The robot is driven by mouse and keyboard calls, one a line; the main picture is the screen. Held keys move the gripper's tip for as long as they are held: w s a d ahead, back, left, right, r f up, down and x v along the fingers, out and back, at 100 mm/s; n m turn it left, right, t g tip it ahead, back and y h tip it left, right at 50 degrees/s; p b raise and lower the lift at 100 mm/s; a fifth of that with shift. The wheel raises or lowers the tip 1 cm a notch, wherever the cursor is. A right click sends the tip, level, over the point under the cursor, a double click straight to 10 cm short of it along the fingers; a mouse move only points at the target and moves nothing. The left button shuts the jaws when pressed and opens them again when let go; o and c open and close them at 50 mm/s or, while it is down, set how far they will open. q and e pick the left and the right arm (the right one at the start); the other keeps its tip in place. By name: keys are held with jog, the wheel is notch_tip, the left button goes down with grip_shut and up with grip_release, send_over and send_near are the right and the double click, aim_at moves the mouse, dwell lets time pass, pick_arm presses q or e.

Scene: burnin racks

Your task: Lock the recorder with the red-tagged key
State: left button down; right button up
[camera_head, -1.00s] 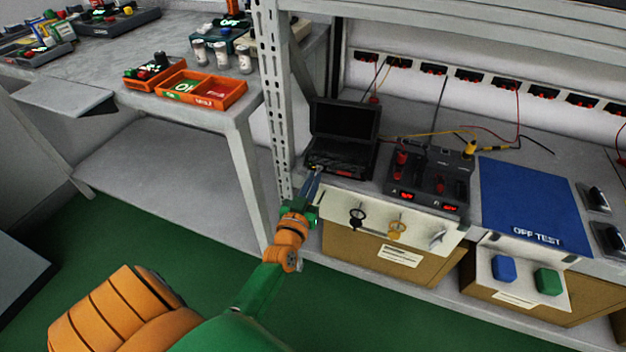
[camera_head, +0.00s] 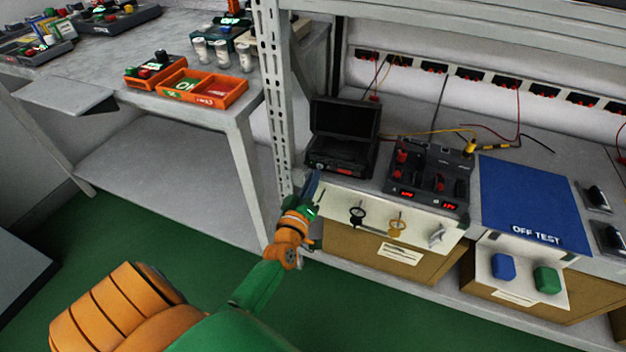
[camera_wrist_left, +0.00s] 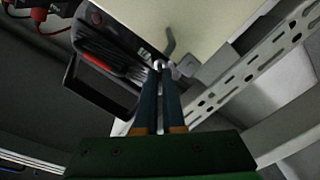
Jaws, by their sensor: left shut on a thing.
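The recorder (camera_head: 342,128) looks like the black case with its lid up at the left end of the bench. It also shows in the wrist view (camera_wrist_left: 110,45), with a red detail on it. My left gripper (camera_head: 314,184) is at the recorder's front left corner. In the wrist view its two blue fingers (camera_wrist_left: 158,72) are shut on a small silvery metal piece, seemingly the key (camera_wrist_left: 159,64), close to the recorder's edge. The fingers hide most of it, and I cannot make out a red tag. My right gripper is not in view.
A white panel below the bench holds a black-ringed key (camera_head: 357,214) and a brass-coloured one (camera_head: 397,227). A grey hook (camera_wrist_left: 170,43) is beside my fingertips. A perforated post (camera_head: 273,100) stands close left. A power supply (camera_head: 430,175) and blue mat (camera_head: 530,200) lie right.

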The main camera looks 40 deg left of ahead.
pick_arm(q)
jog(key=shift+a+r, duration=0.1)
jog(key=shift+r, duration=0.05)
dwell(0.4)
jog(key=c, duration=1.3)
grip_release()
jog(key=p+v, duration=0.1)
jog(key=v, duration=0.6)
